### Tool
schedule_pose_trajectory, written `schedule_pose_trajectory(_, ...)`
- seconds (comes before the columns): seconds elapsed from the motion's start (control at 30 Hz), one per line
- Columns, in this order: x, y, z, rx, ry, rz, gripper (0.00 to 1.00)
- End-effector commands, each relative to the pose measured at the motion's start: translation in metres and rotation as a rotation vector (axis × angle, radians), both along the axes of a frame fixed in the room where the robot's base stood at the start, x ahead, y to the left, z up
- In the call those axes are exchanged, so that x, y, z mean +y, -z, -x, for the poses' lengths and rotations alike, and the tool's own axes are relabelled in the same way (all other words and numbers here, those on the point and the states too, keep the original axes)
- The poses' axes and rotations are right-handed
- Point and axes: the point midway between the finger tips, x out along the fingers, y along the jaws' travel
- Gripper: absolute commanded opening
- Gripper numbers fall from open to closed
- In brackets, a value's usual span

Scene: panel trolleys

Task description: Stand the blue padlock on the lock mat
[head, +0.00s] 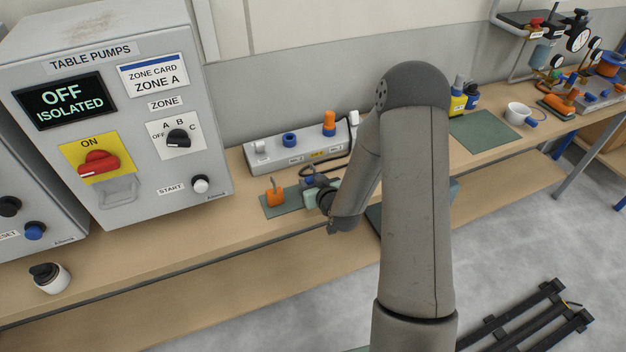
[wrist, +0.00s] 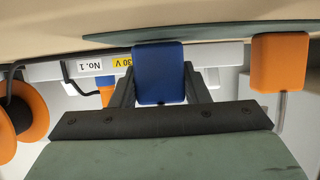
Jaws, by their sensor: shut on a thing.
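The blue padlock (wrist: 160,75) is between the two fingers of my gripper (wrist: 160,88) in the wrist view, which shows the scene upside down. My gripper is shut on it. In the head view my gripper (head: 311,180) is low over the bench, just right of the orange padlock, and mostly hides the blue one. The green lock mat (head: 284,206) lies under the orange padlock; its edge shows in the wrist view (wrist: 215,33). The blue padlock's base overlaps the mat edge there; I cannot tell whether it touches.
The orange padlock (head: 274,196) stands on the mat, also seen in the wrist view (wrist: 279,62). A grey socket strip (head: 262,160) with several plugs and a black cable stands behind. The TABLE PUMPS cabinet (head: 105,110) rises at left.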

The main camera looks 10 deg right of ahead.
Motion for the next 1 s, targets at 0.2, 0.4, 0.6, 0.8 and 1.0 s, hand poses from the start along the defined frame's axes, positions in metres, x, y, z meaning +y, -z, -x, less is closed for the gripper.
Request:
schedule_pose_trajectory(0.2,0.000,0.001,0.000,-0.001,0.000,0.001,0.20)
schedule_pose_trajectory(0.4,0.000,0.003,0.000,0.000,0.000,0.001,0.50)
schedule_pose_trajectory(0.6,0.000,0.003,0.000,0.000,0.000,0.000,0.63)
schedule_pose_trajectory(0.8,0.000,0.000,0.000,0.000,0.000,0.000,0.63)
schedule_pose_trajectory(1.0,-0.004,-0.008,0.022,0.001,0.001,0.001,0.63)
